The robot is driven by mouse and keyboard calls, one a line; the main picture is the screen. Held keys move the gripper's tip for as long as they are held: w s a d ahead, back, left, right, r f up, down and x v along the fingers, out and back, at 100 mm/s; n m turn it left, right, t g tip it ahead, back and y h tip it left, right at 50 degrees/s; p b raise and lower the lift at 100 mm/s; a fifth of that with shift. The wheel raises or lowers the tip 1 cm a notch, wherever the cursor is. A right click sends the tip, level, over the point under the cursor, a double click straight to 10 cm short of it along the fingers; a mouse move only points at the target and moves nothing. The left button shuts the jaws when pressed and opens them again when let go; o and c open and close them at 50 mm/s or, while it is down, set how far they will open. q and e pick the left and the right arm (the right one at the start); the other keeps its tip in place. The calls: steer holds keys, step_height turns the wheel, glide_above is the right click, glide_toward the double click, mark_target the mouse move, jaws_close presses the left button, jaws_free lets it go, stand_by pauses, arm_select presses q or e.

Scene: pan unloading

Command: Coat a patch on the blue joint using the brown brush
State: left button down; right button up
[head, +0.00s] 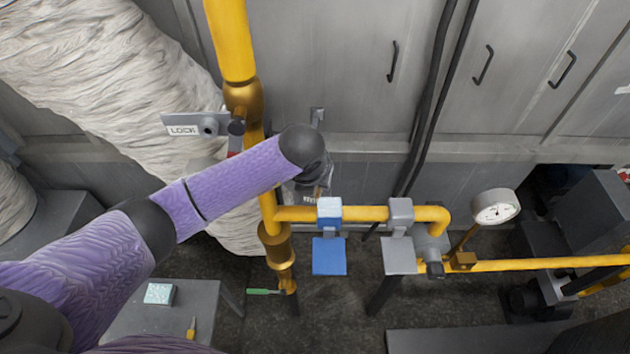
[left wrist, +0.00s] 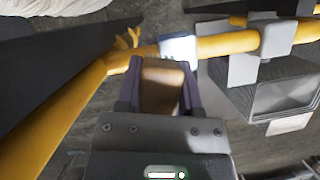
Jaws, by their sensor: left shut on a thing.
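The blue joint (head: 329,215) sits around the yellow horizontal pipe, with a flat blue plate (head: 329,257) below it. Its upper part looks pale, whitish blue. It also shows as a bright pale block in the left wrist view (left wrist: 179,48). My left gripper (head: 316,190) is just above and left of the joint. In the left wrist view it is shut on the brown brush (left wrist: 160,90), whose tip points toward the joint. Whether the tip touches the joint cannot be told. The arm and gripper mostly hide the brush in the head view. My right gripper is not in view.
A grey joint (head: 400,218) is farther right on the pipe, with a pressure gauge (head: 494,207) beyond. A vertical yellow pipe (head: 229,40) stands left. A low grey table (head: 205,305) holds a pale box (head: 159,293) and a yellow-handled tool (head: 191,328).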

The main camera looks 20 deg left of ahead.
arm_select(q)
steer(key=shift+r, duration=0.7)
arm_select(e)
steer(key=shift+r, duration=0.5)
arm_select(q)
step_height(320, 180, up, 3)
steer(key=p, duration=0.2)
steer(key=shift+r+p, duration=0.15)
steer(key=shift+p, duration=0.2)
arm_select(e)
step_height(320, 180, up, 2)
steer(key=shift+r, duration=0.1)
